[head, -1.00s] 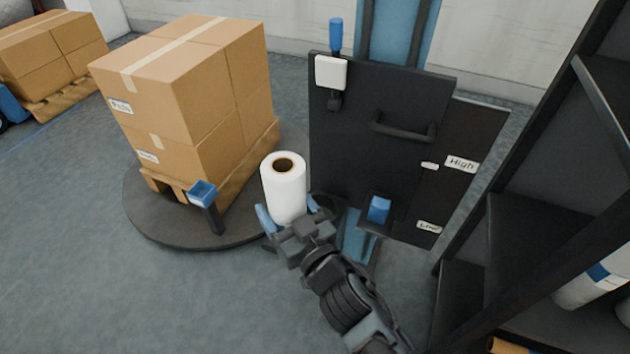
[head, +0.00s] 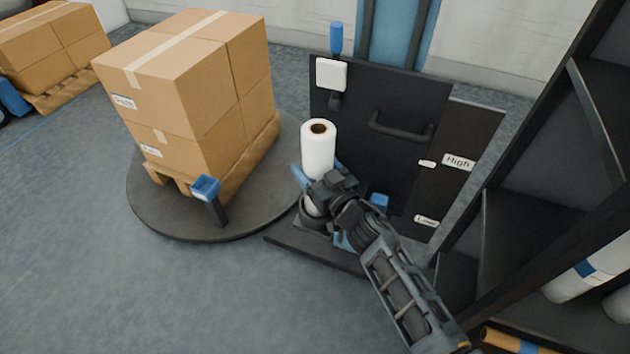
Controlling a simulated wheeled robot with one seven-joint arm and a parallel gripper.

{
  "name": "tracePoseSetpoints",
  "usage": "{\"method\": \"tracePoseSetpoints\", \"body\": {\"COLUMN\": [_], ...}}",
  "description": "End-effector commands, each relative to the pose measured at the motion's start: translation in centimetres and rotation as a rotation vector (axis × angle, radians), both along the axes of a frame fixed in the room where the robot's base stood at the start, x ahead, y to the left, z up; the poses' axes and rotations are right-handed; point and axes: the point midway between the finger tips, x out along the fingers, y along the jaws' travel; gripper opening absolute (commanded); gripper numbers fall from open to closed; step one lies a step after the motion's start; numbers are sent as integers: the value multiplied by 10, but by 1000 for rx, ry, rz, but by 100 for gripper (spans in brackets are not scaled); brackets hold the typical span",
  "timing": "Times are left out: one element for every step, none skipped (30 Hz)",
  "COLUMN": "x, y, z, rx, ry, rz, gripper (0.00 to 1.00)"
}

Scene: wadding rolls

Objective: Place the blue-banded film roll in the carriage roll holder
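A white film roll (head: 318,150) with a brown core stands upright in my gripper (head: 319,174). The blue fingers are on either side of it, and no blue band shows on its visible part. Its lower end, partly hidden by my gripper, is at a dark round holder (head: 312,224) on the low carriage base (head: 300,250); I cannot tell if it is fully seated. Another white roll with a blue band (head: 567,288) lies on the shelf rack at the right.
Stacked cartons (head: 190,90) stand on a pallet on the round turntable (head: 165,222), left of the roll. A blue-topped post (head: 206,187) stands at its front. The dark carriage panel (head: 375,95) is behind my gripper. A dark rack (head: 535,215) bounds the right; the left front floor is clear.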

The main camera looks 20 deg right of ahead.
Motion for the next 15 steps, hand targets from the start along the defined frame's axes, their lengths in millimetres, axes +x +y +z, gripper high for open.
{"method": "tracePoseSetpoints", "body": {"x": [1, 1, 1, 1, 1, 1, 1, 1, 1, 1, 1, 1, 1, 1, 2], "y": [0, 0, 0, 0, 0, 0, 0, 0, 0, 0, 0, 0, 0, 0, -1], "z": [0, 0, -1, -3, -4, -7, -10, -14, -19, -23, -26, -31, -35, -37, -39], "rx": [1, 1, 1, 1, 1, 0, -1, -1, -2, -2, -2, -1, -1, 1, 0], "ry": [-4, -4, -4, -4, -4, -4, -3, -3, -3, -3, -3, -3, -3, -4, -5], "rz": [1, 1, 1, 1, 1, 1, 1, 1, 1, 1, 1, 1, 1, 1, 0], "gripper": [16, 16, 16, 16, 16, 16, 16, 16, 16, 16, 16, 16, 16, 16, 16]}}
